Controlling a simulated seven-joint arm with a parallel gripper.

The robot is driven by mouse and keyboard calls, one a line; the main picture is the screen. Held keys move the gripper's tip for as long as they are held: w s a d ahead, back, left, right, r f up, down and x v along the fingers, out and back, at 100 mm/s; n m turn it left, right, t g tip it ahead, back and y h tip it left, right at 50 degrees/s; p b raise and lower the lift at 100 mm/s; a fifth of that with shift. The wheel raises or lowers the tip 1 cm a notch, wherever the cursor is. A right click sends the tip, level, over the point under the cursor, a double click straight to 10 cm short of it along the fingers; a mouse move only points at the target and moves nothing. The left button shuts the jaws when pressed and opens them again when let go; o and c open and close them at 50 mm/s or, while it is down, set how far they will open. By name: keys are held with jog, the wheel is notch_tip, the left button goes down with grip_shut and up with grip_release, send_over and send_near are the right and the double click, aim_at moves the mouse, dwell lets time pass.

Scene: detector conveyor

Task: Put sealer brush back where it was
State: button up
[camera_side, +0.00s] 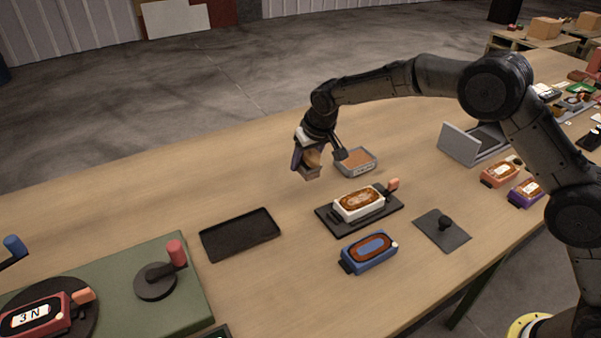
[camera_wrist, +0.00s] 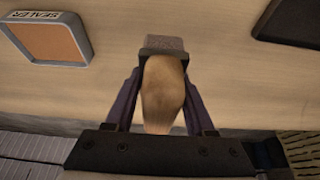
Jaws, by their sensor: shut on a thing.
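My gripper (camera_side: 308,158) is shut on the sealer brush (camera_side: 312,170) and holds it above the wooden table. In the wrist view the brush's tan wooden handle (camera_wrist: 162,92) sits between my two dark fingers, with its dark grey head (camera_wrist: 165,43) beyond. The grey sealer tray (camera_side: 356,163) with an orange-brown pad stands just right of the brush. In the wrist view the tray (camera_wrist: 80,58), marked SEALER, is at upper left, apart from the brush. Whether the brush touches the table is hard to tell.
A white detector (camera_side: 360,204) sits on a black holder. A blue detector (camera_side: 369,252) is in front of it, and a grey plate with a black knob (camera_side: 442,229) is to the right. An empty black tray (camera_side: 240,235) lies left. Table left of my gripper is clear.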

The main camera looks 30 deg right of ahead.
aim_at(301, 184)
jog(key=shift+w+a+f, duration=0.15)
jog(key=shift+w+f, duration=0.75)
jog(key=shift+f, duration=1.6)
jog(key=shift+f, duration=0.15)
jog(key=o, duration=1.2)
jog(key=v, duration=1)
jog(key=shift+s+r, duration=0.1)
jog(key=shift+r, duration=0.3)
jog(key=shift+s+r, duration=0.35)
jog(key=shift+r, duration=0.3)
